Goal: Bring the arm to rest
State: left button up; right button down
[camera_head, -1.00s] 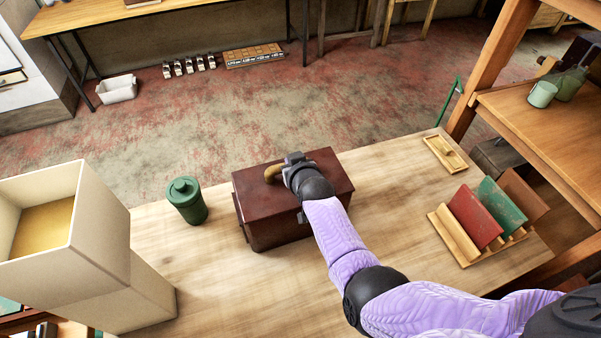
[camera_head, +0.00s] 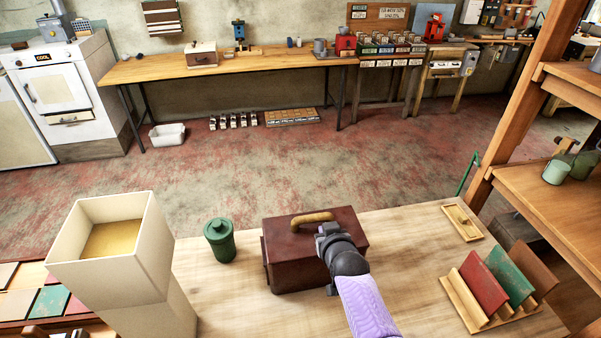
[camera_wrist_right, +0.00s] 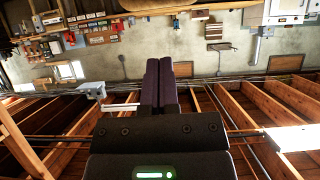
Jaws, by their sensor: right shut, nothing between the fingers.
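My right arm, purple with a dark wrist, reaches in from the bottom in the head view. Its gripper (camera_head: 326,234) is in front of the right part of a dark red box (camera_head: 290,262) on the light wooden table. The box has a tan handle (camera_head: 312,218) on its lid, and the gripper is apart from it, to its lower right in the picture. In the right wrist view the two dark fingers (camera_wrist_right: 160,72) are together with nothing between them. My left gripper is not in view.
A green lidded canister (camera_head: 220,242) stands left of the box, and a tall cream bin (camera_head: 130,255) further left. A rack with red, green and brown panels (camera_head: 490,285) stands at the right. A wooden shelf unit (camera_head: 540,190) rises beyond it. Table between box and rack is clear.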

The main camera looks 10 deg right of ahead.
jog(key=s+d+r+n+g, duration=0.2)
jog(key=s+g, duration=0.7)
jog(key=s, duration=2.2)
notch_tip(320, 180, down, 27)
jog(key=s+g+b, duration=0.1)
jog(key=s+b, duration=0.1)
jog(key=b, duration=0.8)
pick_arm(q)
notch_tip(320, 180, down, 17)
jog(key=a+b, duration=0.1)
jog(key=b, duration=0.6)
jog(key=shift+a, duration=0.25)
pick_arm(e)
jog(key=s+d+f+g, duration=0.1)
jog(key=s+f, duration=0.5)
jog(key=f, duration=0.3)
jog(key=s+d+f, duration=0.1)
jog(key=s+f, duration=0.6)
jog(key=f, duration=0.1)
jog(key=shift+s+d+f+g+h, duration=0.25)
jog(key=shift+s+f+g+h, duration=0.05)
jog(key=shift+f+g, duration=0.1)
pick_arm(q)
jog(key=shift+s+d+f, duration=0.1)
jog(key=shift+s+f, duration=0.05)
